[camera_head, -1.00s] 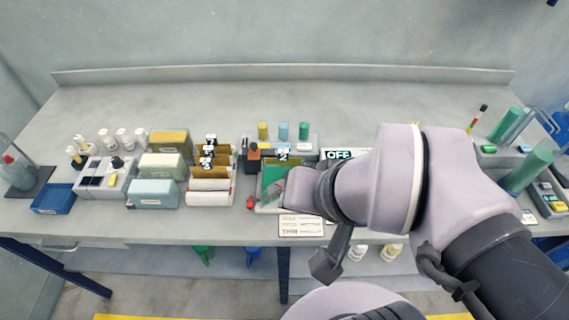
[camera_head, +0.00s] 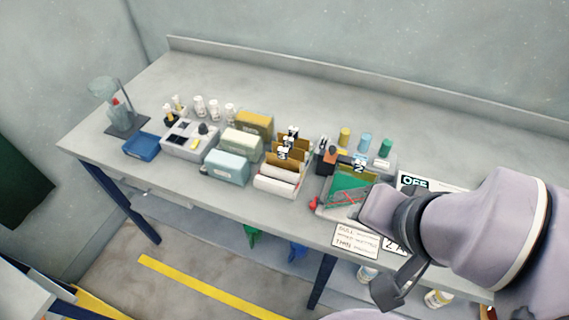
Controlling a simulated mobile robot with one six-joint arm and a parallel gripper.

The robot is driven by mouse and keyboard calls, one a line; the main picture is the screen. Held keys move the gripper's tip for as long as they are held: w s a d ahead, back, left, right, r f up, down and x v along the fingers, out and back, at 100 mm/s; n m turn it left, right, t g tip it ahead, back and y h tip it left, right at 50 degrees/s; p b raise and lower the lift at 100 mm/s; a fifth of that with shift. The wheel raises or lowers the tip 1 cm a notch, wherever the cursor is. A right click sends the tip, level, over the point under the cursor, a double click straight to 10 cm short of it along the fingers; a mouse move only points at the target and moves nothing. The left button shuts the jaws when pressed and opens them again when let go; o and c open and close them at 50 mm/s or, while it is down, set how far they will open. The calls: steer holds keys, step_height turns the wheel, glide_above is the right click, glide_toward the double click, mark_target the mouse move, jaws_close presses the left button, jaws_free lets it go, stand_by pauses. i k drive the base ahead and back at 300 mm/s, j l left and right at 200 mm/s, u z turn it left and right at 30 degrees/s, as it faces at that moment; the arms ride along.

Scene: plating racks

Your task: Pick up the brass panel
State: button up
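Several brass-coloured panels (camera_head: 289,158) stand upright in a white rack (camera_head: 272,188) near the middle of the bench, with black-and-white number tags at their tops. Just right of it, a second rack or tray (camera_head: 333,212) holds a green panel (camera_head: 347,186) under a tag reading 2. A narrow strip of brass colour shows at the top of this green panel. My gripper (camera_head: 374,206) is at the right side of this second rack, low over the bench.
Left of the racks stand pale boxes (camera_head: 228,168), a grey block with dark squares (camera_head: 189,140), white bottles (camera_head: 213,108) and a blue tray (camera_head: 141,145). Coloured cylinders (camera_head: 364,140) stand behind. Printed cards (camera_head: 355,241) lie at the front edge. The back of the bench is clear.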

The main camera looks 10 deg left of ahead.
mark_target(357, 172)
steer(key=i+j+z, duration=0.1)
steer(key=j+z, duration=0.65)
steer(key=j, duration=0.15)
steer(key=j+z, duration=0.35)
steer(key=i+j, duration=0.05)
steer(key=j, duration=0.1)
